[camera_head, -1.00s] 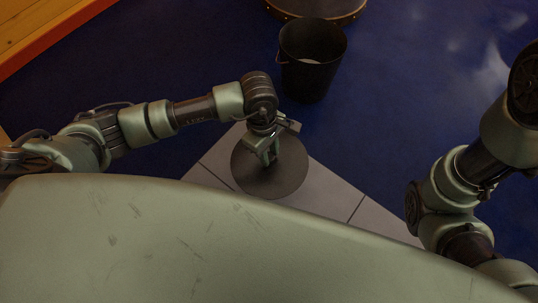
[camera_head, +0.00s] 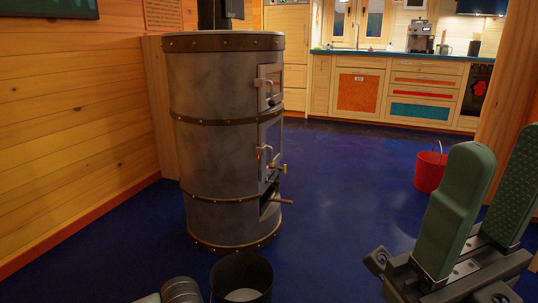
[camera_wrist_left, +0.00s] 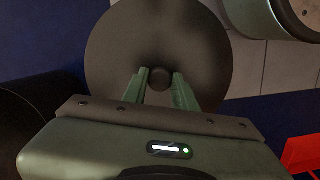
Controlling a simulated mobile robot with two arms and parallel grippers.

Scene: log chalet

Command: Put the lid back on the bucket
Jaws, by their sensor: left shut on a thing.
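The lid (camera_wrist_left: 205,50), a flat dark grey disc with a small dark knob (camera_wrist_left: 160,79), fills the middle of the left wrist view. My left gripper (camera_wrist_left: 159,82) has its green fingers on either side of the knob, shut on it. Whether the lid is clear of the floor I cannot tell. The black bucket (camera_head: 226,275) stands open at the bottom of the head view, with something pale inside; its lower part is cut off. My right gripper (camera_head: 502,150) is raised at the right of the head view, its green fingers apart and empty.
A large round metal stove (camera_head: 215,150) stands just behind the black bucket, with handles sticking out on its right. A red bucket (camera_head: 430,171) stands farther off at the right. Blue floor (camera_head: 335,200) is open between. Kitchen cabinets (camera_head: 400,95) line the back.

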